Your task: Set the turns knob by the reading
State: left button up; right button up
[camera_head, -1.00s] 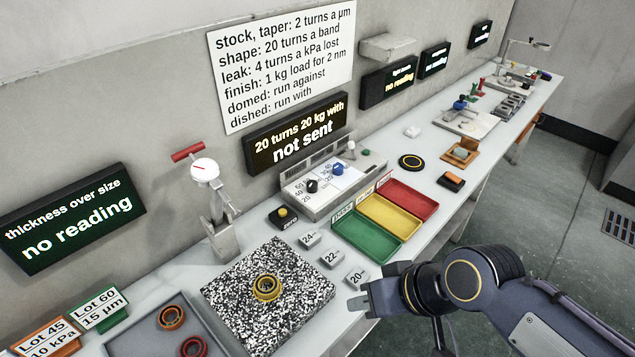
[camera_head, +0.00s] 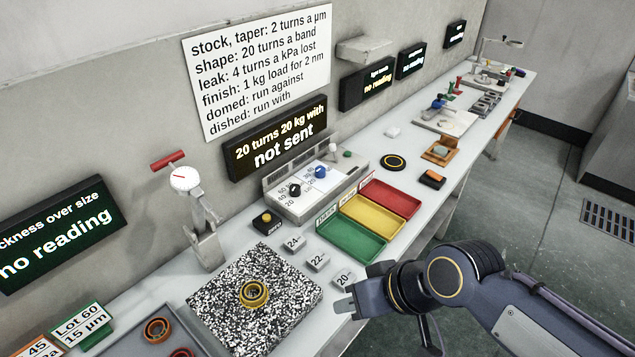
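The control box (camera_head: 300,208) stands against the wall with a black knob (camera_head: 294,190) and a blue knob (camera_head: 320,172) on its sloped face. Which of them is the turns knob I cannot tell at this size. The display above it (camera_head: 277,138) reads "20 turns 20 kg with" and "not sent". The thickness display (camera_head: 58,233) reads "no reading". The dial gauge (camera_head: 186,178) with a red handle stands on its post. My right gripper (camera_head: 352,290) is beside the "20" block at the table's front edge, apart from the knobs; its finger gap is unclear. My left gripper is out of view.
Green (camera_head: 350,238), yellow (camera_head: 374,217) and red (camera_head: 391,198) trays lie right of the control box. A speckled plate (camera_head: 290,300) bears a brass ring (camera_head: 254,293). Blocks "24" (camera_head: 294,243), "22" (camera_head: 318,260) and "20" (camera_head: 343,279) stand near my gripper. A rule sign (camera_head: 258,70) hangs above.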

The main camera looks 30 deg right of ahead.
aim_at(295, 189)
jog(key=l+u, duration=0.85)
jog(key=l, duration=0.25)
jog(key=k+l+u, duration=0.2)
jog(key=l+u, duration=0.25)
